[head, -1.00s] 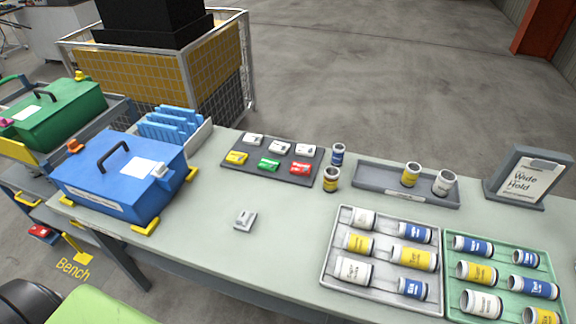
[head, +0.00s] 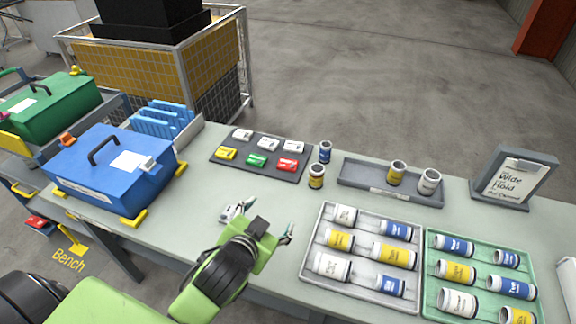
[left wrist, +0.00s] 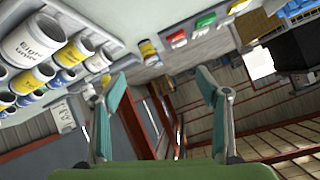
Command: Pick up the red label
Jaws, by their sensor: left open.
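The red label (head: 288,164) lies at the front right of a dark tray (head: 215,165) on the bench, beside a green label (head: 257,160). My left gripper (head: 262,221) is open and empty, in front of the tray and apart from the red label. In the left wrist view, the open fingers (left wrist: 161,82) have nothing between them. The red label (left wrist: 176,38) shows there beyond and above the fingertips. My right gripper is in neither view.
Two small jars (head: 316,176) stand just right of the dark tray. A grey tray (head: 365,184) with two jars is further right. Two trays of lying jars (head: 338,240) fill the bench's right side. A blue box (head: 75,170) stands left.

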